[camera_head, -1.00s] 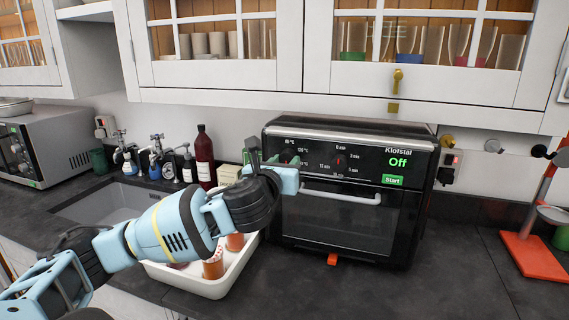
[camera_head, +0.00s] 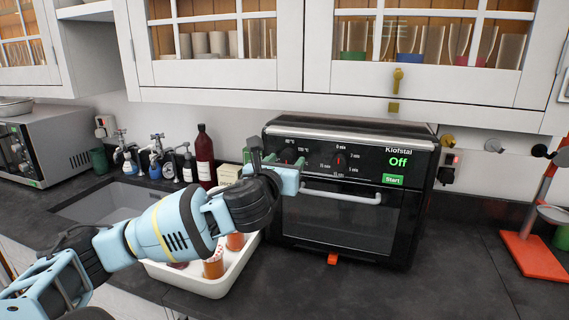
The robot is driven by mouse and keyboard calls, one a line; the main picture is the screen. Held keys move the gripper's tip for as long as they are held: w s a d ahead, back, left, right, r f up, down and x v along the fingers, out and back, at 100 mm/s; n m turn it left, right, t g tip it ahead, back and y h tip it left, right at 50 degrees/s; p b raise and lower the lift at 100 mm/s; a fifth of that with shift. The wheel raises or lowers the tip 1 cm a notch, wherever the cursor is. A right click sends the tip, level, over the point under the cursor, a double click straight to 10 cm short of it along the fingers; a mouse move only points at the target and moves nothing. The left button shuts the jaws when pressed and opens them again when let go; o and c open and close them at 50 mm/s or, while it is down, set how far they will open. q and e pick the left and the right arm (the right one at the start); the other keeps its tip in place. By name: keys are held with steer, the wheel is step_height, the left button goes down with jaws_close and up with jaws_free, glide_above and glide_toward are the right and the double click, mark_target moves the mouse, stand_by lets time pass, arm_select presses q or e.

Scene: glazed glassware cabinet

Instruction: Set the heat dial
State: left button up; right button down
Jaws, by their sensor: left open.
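The black oven marked Klofstal (camera_head: 345,222) stands on the counter, its panel facing me. The heat dial (camera_head: 288,156), under the temperature marks, is at the panel's left end and partly hidden by my left gripper (camera_head: 280,164). That gripper is open, with its fingers in front of or around the dial; I cannot tell whether they touch it. The time dial (camera_head: 339,160) sits to the right, clear of the gripper. The green display (camera_head: 398,161) reads Off, above a green Start button (camera_head: 392,179). My right gripper is not in view.
A dark red bottle (camera_head: 204,155) and taps stand behind by the sink (camera_head: 108,203). Glazed cabinets hang above. The counter right of the oven is mostly clear, up to a red stand (camera_head: 527,256).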

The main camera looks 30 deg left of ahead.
arm_select(q)
steer(key=shift+s, duration=0.1)
steer(key=v, duration=0.7)
steer(key=shift+s, duration=0.35)
steer(key=s+d+f+n+g+h, duration=0.1)
steer(key=s+d+f+n+g, duration=0.25)
steer(key=f, duration=0.55)
steer(key=s+d+f+n+g+h, duration=0.1)
steer(key=s+d+f+n, duration=0.25)
steer(key=f+n, duration=0.4)
steer(key=s+d+f+n+g+h, duration=0.2)
steer(key=s+d+f+n+g, duration=0.15)
steer(key=f, duration=0.55)
steer(key=s+f+n+g, duration=0.4)
steer(key=s+f+n, duration=0.35)
steer(key=s, duration=0.45)
steer(key=s+f+n+g, duration=0.3)
steer(key=s+f+n, duration=0.4)
steer(key=s+n, duration=0.3)
steer(key=w+d+f+t+h, duration=0.1)
steer(key=w+f+t, duration=0.1)
steer(key=f, duration=0.3)
steer(key=w+d+f+m+t+h, duration=0.1)
steer(key=w+f+t, duration=0.1)
steer(key=f+t, duration=0.3)
steer(key=shift+w+f, duration=0.2)
steer(key=shift+w, duration=0.1)
